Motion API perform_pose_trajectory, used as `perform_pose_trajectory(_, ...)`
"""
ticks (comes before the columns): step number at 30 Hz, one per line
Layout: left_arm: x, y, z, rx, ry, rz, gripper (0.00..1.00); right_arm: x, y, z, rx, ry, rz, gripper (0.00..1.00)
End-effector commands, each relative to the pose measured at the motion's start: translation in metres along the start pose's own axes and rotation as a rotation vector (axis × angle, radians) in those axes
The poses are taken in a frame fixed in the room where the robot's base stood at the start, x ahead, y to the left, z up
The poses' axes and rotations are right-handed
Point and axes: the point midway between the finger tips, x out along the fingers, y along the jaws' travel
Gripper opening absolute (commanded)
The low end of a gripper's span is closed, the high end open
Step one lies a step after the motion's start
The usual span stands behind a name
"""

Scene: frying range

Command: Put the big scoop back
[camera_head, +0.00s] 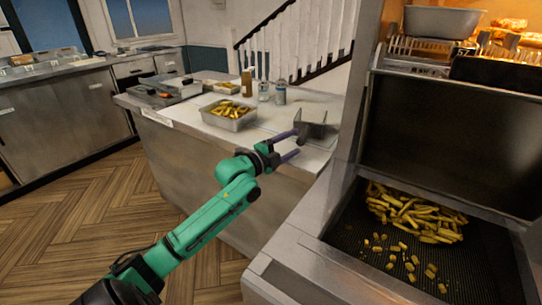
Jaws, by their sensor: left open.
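The big scoop (316,129), a grey metal piece with upright sides, rests on the right end of the white-topped counter. My left gripper (297,143) is just in front of it, at the counter's edge. Its two purple fingers are spread apart, pointing right toward the scoop. The far finger overlaps the scoop's near-left side in the picture; I cannot tell whether they touch. Nothing shows held between the fingers. The scoop's handle is not clearly visible. My right gripper is not in view.
A metal tray of fries (229,115) stands on the counter, with bottles (280,94) behind it. At right, the frying station's dark perforated basin (465,270) holds loose fries (415,215). A tall metal post (362,90) stands between the counter and the basin.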

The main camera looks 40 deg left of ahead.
Motion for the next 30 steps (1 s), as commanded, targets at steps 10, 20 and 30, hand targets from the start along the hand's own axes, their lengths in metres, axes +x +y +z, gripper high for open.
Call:
perform_pose_trajectory(10, -0.054, 0.003, 0.0, 0.002, 0.0, 0.004, 0.67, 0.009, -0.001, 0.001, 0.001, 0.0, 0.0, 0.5)
perform_pose_trajectory(20, -0.092, 0.001, -0.001, 0.002, 0.001, 0.002, 0.67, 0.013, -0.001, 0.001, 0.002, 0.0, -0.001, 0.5)
perform_pose_trajectory(30, -0.096, 0.004, 0.006, -0.013, -0.014, 0.007, 0.67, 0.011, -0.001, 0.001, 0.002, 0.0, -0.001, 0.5)
